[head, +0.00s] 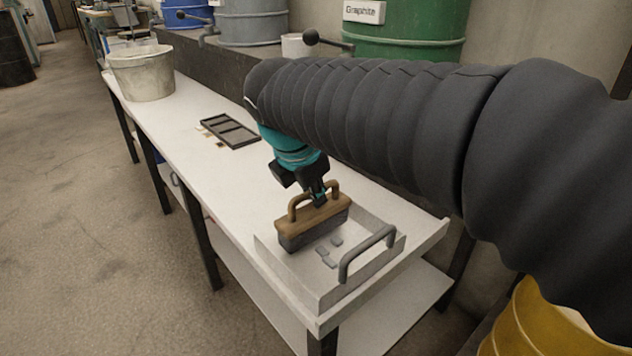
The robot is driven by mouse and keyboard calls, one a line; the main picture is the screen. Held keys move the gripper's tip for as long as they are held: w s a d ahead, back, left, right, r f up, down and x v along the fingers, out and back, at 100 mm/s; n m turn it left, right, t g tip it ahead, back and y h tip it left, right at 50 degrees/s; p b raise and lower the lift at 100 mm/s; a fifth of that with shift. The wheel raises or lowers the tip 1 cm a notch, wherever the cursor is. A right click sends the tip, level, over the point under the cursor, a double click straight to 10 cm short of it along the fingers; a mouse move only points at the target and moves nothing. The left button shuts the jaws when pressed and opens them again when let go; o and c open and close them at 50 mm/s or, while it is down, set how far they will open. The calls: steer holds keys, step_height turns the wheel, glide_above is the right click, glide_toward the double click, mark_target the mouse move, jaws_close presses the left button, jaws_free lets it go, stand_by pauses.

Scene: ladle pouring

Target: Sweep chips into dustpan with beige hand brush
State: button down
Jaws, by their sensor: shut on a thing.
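My gripper (318,191) is shut on the arched handle of the beige hand brush (314,216). The brush is upright, with its dark bristles down, over the far left part of the dustpan. The grey dustpan (326,295) lies at the near end of the white bench, with its handle (367,254) toward the right. Several small grey chips (326,253) lie on the dustpan floor, just right of the brush. Whether the bristles touch the pan is unclear. The brush hides part of the pan behind it.
The white bench (185,120) runs away to the upper left. A dark framed tray (230,130) lies on it, with small light pieces (213,138) beside it. A pale bucket (143,73) stands at the far end. Drums, including a green one (410,30), stand behind. The bench middle is mostly clear.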

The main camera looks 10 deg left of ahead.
steer(key=shift+w+a+r+p, duration=0.1)
steer(key=shift+r+p, duration=1.2)
steer(key=shift+r, duration=0.1)
steer(key=shift+w+a+r+p, duration=0.1)
steer(key=shift+r+p, duration=1.2)
steer(key=shift+r, duration=0.1)
